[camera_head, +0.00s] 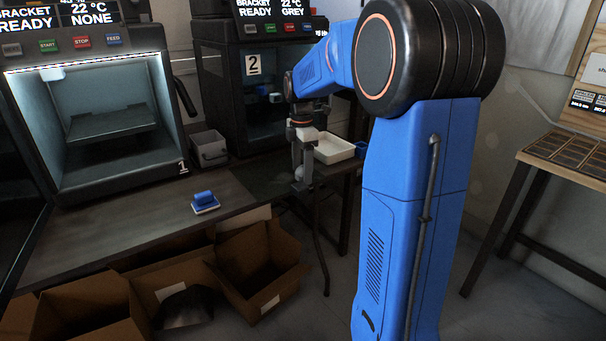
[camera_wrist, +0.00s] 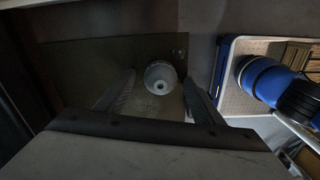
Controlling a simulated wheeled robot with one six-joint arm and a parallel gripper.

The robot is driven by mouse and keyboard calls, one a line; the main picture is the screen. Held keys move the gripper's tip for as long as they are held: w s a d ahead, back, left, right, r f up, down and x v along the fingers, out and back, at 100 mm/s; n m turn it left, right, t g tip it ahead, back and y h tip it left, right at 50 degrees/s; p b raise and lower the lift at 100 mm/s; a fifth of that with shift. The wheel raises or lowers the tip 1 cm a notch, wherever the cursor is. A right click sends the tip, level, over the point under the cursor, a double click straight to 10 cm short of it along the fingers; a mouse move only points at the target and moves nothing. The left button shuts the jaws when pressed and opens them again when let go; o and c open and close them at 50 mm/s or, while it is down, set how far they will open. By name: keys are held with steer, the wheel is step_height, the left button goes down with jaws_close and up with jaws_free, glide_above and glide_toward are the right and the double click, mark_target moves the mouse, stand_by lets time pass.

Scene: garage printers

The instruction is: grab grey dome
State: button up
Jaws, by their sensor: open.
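The grey dome (camera_wrist: 161,78) shows in the wrist view as a round, pale grey piece with a small dark hole at its centre, on a dark table surface (camera_wrist: 80,65). My gripper (camera_wrist: 158,84) is open, with one finger on each side of the dome and visible space between the dome and the fingers. The dome is not held. In the head view my gripper (camera_head: 302,178) points down over the right end of the dark table, and a small grey shape between its fingers is too small to make out clearly.
Printer 1 (camera_head: 110,125) stands open at left, printer 2 (camera_head: 255,90) behind. A white tray (camera_head: 333,150) and a blue item (camera_head: 361,148) are close to my gripper. A blue-handled tool (camera_head: 205,202) and a grey bin (camera_head: 209,149) are on the bench. Cardboard boxes (camera_head: 262,265) stand below.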

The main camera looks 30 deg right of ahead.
steer(key=c, duration=1.1)
steer(key=shift+r, duration=0.1)
